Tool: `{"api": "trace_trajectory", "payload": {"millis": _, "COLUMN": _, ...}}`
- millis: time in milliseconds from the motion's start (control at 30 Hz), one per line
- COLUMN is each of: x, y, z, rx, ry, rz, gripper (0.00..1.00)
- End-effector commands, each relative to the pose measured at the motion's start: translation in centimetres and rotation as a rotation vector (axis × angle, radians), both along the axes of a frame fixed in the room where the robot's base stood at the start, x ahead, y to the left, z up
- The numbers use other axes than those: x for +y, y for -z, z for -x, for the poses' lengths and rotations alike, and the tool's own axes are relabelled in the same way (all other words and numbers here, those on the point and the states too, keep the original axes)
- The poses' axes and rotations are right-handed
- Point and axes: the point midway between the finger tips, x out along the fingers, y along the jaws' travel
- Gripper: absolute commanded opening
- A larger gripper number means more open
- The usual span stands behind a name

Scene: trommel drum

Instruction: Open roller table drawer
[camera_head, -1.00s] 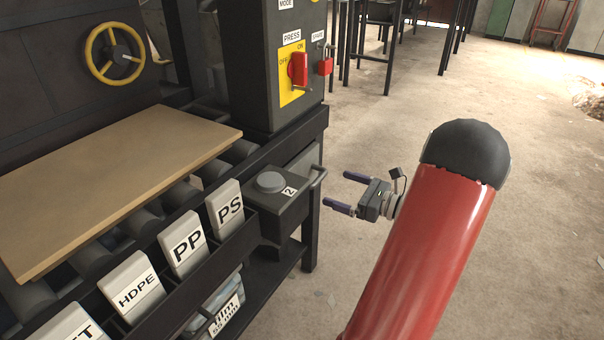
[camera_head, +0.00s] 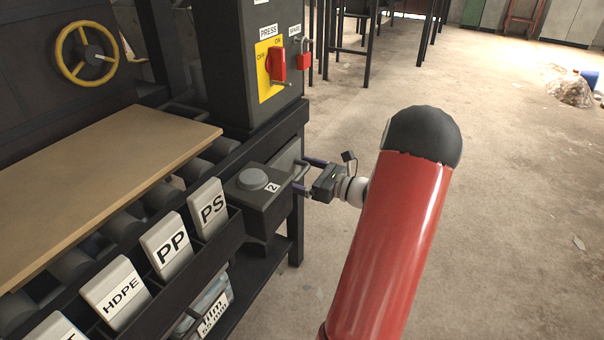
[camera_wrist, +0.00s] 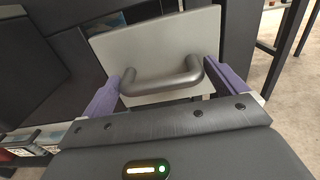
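The roller table drawer shows its light grey front panel (camera_wrist: 150,40) in the wrist view, with a grey bar handle (camera_wrist: 160,84). In the head view the handle (camera_head: 301,170) is at the right end of the roller table (camera_head: 262,150), beside the box marked 2. My gripper (camera_head: 305,176) is at the handle. In the wrist view its two purple fingers (camera_wrist: 165,88) are apart, one at each end of the handle. The handle lies between the fingertips. I cannot tell whether either finger touches it.
A grey box marked 2 with a round button (camera_head: 253,179) juts out just left of my gripper. The PS bin tag (camera_head: 208,208) and PP tag (camera_head: 166,245) stand along the table's front. A control cabinet (camera_head: 228,60) rises behind. The concrete floor to the right is open.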

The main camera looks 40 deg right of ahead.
Motion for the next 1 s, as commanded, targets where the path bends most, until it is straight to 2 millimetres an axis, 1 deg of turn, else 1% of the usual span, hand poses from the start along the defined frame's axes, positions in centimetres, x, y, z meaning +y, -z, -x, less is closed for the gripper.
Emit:
{"api": "trace_trajectory", "payload": {"millis": 33, "x": 0.0, "y": 0.0, "z": 0.0, "rx": 0.000, "ry": 0.000, "rz": 0.000, "gripper": 0.90}}
{"api": "trace_trajectory", "payload": {"millis": 333, "x": 0.0, "y": 0.0, "z": 0.0, "rx": 0.000, "ry": 0.000, "rz": 0.000, "gripper": 0.51}}
{"api": "trace_trajectory", "payload": {"millis": 533, "x": -0.2, "y": -0.1, "z": 0.5, "rx": 0.000, "ry": 0.001, "rz": 0.000, "gripper": 0.51}}
{"api": "trace_trajectory", "payload": {"millis": 667, "x": -0.8, "y": -0.1, "z": 1.9, "rx": 0.001, "ry": 0.001, "rz": 0.000, "gripper": 0.51}}
{"api": "trace_trajectory", "payload": {"millis": 767, "x": -1.5, "y": -0.2, "z": 3.6, "rx": 0.001, "ry": 0.002, "rz": -0.001, "gripper": 0.51}}
{"api": "trace_trajectory", "payload": {"millis": 1000, "x": -3.6, "y": -0.2, "z": 8.5, "rx": 0.002, "ry": 0.003, "rz": -0.001, "gripper": 0.51}}
